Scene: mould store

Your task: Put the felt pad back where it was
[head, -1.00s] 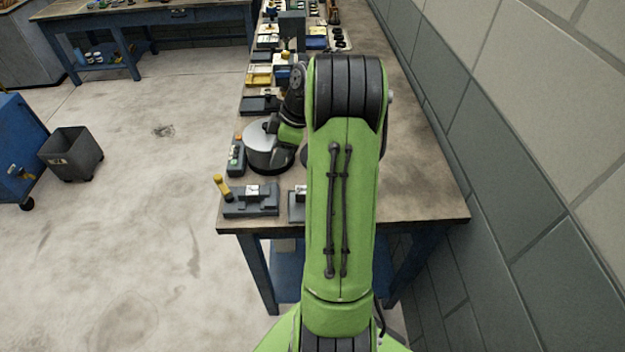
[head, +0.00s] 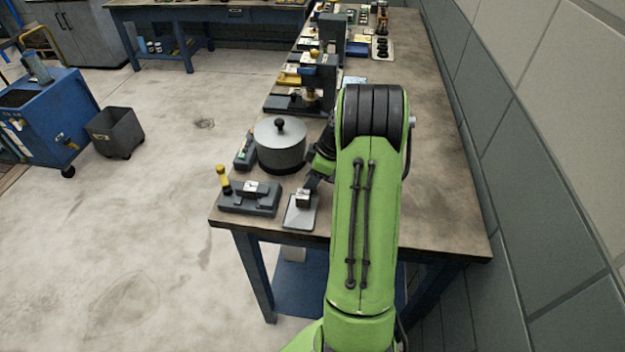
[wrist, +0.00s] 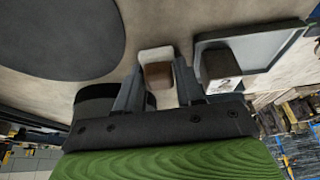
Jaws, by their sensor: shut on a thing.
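In the wrist view my gripper (wrist: 158,74) is shut on a small block, white at its far end and brown on its near face. I take it for the felt pad (wrist: 158,70), though the view is too coarse to be sure. The pad is over the bench top; I cannot tell whether it touches. Right of it is a shallow grey tray (wrist: 285,50) with a dark block marked 2 (wrist: 222,68). In the head view my gripper (head: 306,186) is by this tray (head: 298,220) at the bench's near edge, and the pad cannot be made out.
A round grey pot (head: 280,150) with a black knob stands left of my gripper. A dark fixture with a yellow-topped handle (head: 248,203) lies at the near left corner. Several tools line the bench's far left side. The bench (head: 440,190) is bare to the right.

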